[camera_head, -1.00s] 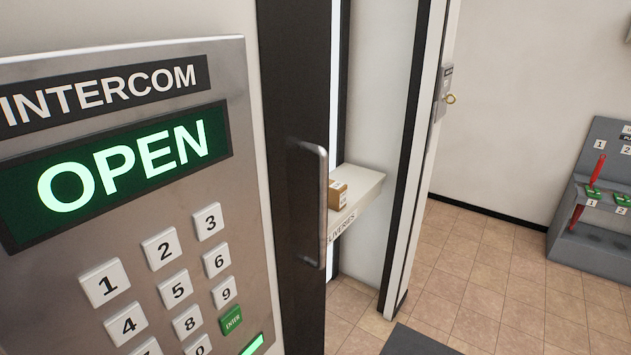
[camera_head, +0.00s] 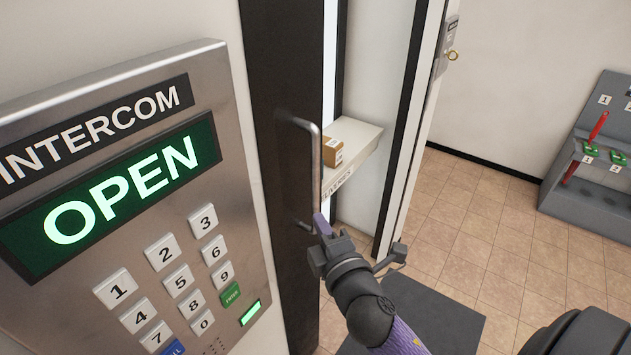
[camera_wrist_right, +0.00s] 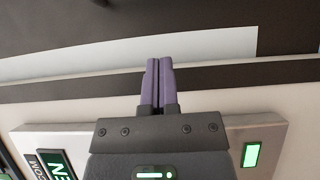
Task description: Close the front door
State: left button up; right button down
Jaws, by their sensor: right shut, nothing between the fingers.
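The front door (camera_head: 275,90) has a dark frame and stands ajar beside the intercom, with the room showing past its edge. Its metal bar handle (camera_head: 318,165) is upright on the dark frame. My right gripper (camera_head: 320,222) is shut and empty, with its purple fingertips by the handle's lower end; I cannot tell whether they touch it. In the right wrist view the shut fingers (camera_wrist_right: 158,82) lie across a dark band, likely the door frame. My left gripper is not in view.
The intercom (camera_head: 130,190) with a lit OPEN display is close at the left. Past the door are a shelf (camera_head: 365,140) with a cardboard box (camera_head: 332,150), a dark mat (camera_head: 440,310) on the tiled floor, and a grey stand (camera_head: 590,190) with red levers. Open floor lies between.

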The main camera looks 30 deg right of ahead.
aim_at(316, 184)
jog(key=w+d, duration=0.1)
jog(key=w, duration=0.2)
jog(key=w+d, duration=0.1)
jog(key=w, duration=0.2)
jog(key=w+d, duration=0.1)
jog(key=w, duration=0.2)
jog(key=shift+d, duration=0.4)
jog(key=shift+w+d, duration=0.3)
jog(key=shift+d, duration=0.2)
